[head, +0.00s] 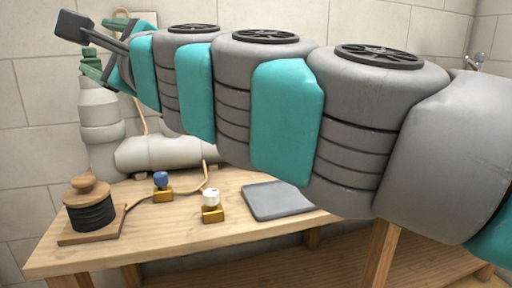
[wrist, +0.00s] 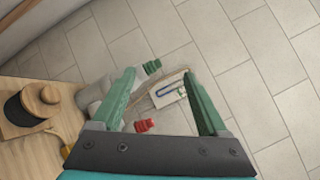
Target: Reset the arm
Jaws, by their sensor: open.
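My arm stretches across the head view from the right edge to the upper left. My gripper (head: 84,52) is at its far end, raised above the bench and close to the wall. In the wrist view my gripper (wrist: 160,76) shows two green fingers spread apart, with nothing held between them. Beyond the fingers is a tan board (wrist: 168,92) with a blue U-shaped piece on it. In the head view the arm hides much of the wall and of that board.
The wooden bench (head: 130,245) carries a black spool (head: 91,214) with a wooden knob, a blue-topped brass fitting (head: 162,185), a white-topped brass fitting (head: 211,206) and a grey mat (head: 281,200). A pale pipe assembly (head: 100,130) stands behind, below my gripper.

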